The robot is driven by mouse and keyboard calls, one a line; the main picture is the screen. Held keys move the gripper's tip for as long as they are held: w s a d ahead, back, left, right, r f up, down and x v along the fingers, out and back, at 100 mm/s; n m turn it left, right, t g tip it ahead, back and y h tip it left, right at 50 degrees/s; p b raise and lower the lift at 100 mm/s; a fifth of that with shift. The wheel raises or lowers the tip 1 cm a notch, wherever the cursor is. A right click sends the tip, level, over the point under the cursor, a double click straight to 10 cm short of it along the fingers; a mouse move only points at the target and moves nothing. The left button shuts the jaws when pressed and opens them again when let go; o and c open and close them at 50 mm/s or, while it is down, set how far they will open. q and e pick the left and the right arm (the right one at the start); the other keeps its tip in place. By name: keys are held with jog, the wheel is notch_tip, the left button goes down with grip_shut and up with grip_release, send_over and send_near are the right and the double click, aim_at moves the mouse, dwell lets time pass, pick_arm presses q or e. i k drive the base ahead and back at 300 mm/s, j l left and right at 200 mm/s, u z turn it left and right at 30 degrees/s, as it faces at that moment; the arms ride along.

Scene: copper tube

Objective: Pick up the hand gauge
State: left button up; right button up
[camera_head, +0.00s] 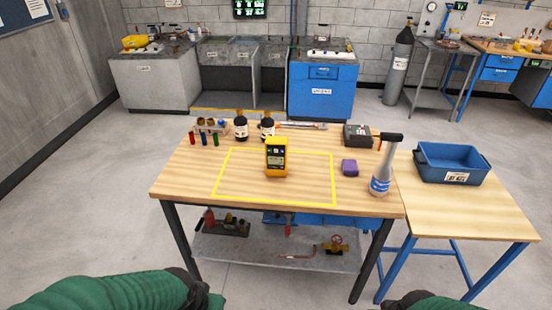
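The hand gauge (276,160), a yellow handheld device with a dark screen, stands upright on the wooden table (180,181), inside a yellow outlined rectangle. Nothing touches it. My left gripper (205,292) shows only as a dark part at the end of my green arm at the bottom left, in front of and below the table. My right gripper (412,299) is a small dark part at the bottom edge, right of centre. Both are well away from the gauge, and their fingers cannot be made out.
A blue bin (453,164) is on the right side table.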

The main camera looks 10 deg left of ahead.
aim_at(275, 163)
jog(key=i+j, duration=0.3)
jog(key=i, duration=0.25)
jog(key=i+j, duration=0.3)
jog(key=i, duration=0.2)
